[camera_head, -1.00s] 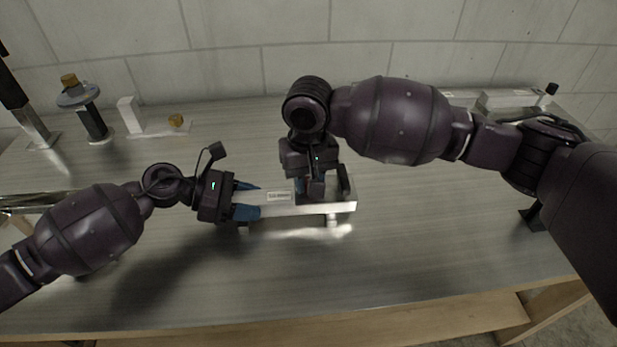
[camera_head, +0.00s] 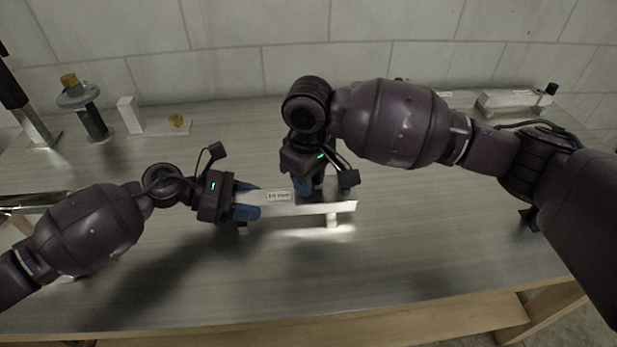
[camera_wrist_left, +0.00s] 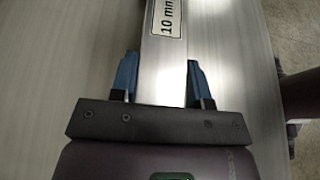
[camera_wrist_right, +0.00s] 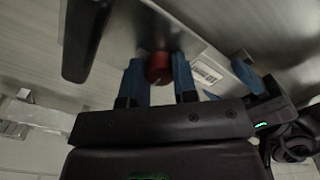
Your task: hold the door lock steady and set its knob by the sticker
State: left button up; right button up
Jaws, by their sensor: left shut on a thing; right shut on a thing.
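The door lock (camera_head: 335,207) is a long silver bar held level above the workbench. A white sticker (camera_head: 278,196) lies on its top; in the left wrist view the sticker (camera_wrist_left: 171,18) reads "10 mm", cut off by the edge. My left gripper (camera_head: 250,202) is shut across the bar's left end, one blue finger on each side. My right gripper (camera_head: 308,186) points down at the bar. In the right wrist view its fingers are shut on a red round knob (camera_wrist_right: 158,67). The knob is hidden in the head view. A black lever (camera_wrist_right: 83,38) shows beside it.
A black post with a round flange (camera_head: 77,96), a white block (camera_head: 130,114) and a small brass piece (camera_head: 176,121) stand at the back left. Another silver lock (camera_head: 510,101) lies at the back right. The front workbench (camera_head: 400,270) is clear.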

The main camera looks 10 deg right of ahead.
dwell(0.3)
jog(key=o, duration=0.9)
notch_tip(320, 180, up, 12)
jog(key=shift+r, duration=0.1)
pick_arm(q)
jog(key=o, duration=1.1)
jog(key=shift+o, duration=0.2)
jog(key=shift+a, duration=0.1)
